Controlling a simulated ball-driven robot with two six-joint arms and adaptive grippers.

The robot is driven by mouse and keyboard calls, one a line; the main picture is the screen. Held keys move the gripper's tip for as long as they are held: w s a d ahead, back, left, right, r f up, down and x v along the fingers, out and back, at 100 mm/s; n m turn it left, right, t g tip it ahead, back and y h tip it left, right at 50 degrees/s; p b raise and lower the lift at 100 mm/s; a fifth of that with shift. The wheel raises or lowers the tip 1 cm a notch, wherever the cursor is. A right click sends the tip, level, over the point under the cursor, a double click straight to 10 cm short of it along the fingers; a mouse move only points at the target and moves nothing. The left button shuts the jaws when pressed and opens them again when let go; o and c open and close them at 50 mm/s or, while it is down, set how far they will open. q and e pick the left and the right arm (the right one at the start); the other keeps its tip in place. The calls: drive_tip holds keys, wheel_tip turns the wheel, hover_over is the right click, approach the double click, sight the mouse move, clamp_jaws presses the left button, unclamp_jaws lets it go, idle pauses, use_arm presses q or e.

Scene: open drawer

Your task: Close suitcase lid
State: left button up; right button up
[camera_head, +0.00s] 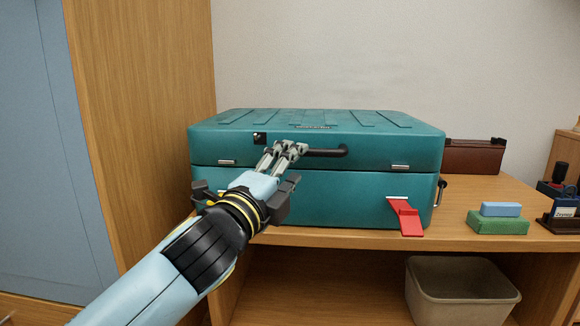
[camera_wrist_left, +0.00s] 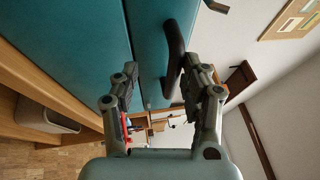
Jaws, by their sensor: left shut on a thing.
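A teal suitcase (camera_head: 320,205) stands on the wooden desk top. Its ribbed lid (camera_head: 400,148) lies level over the base, with a thin dark seam between them. A black handle (camera_head: 328,152) is on the lid's front face; it also shows in the left wrist view (camera_wrist_left: 174,55). My left gripper (camera_head: 287,150) is at the left part of the handle and shut on it. In the left wrist view my gripper's fingers (camera_wrist_left: 165,92) lie either side of the handle's near end, and the exact contact is hard to see. My right gripper is not in view.
A red tag (camera_head: 407,217) hangs at the suitcase's lower right front. A blue block on a green block (camera_head: 497,222), a stamp holder (camera_head: 562,216) and a brown box (camera_head: 473,157) are to the right. A bin (camera_head: 460,290) stands below. A wooden panel (camera_head: 150,110) is close on the left.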

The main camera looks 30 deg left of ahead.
use_arm(q)
drive_tip(key=shift+s+f, duration=0.1)
drive_tip(key=s+f, duration=0.2)
drive_tip(key=s, duration=0.9)
drive_tip(key=shift+s+d, duration=0.3)
idle(0.3)
idle(0.4)
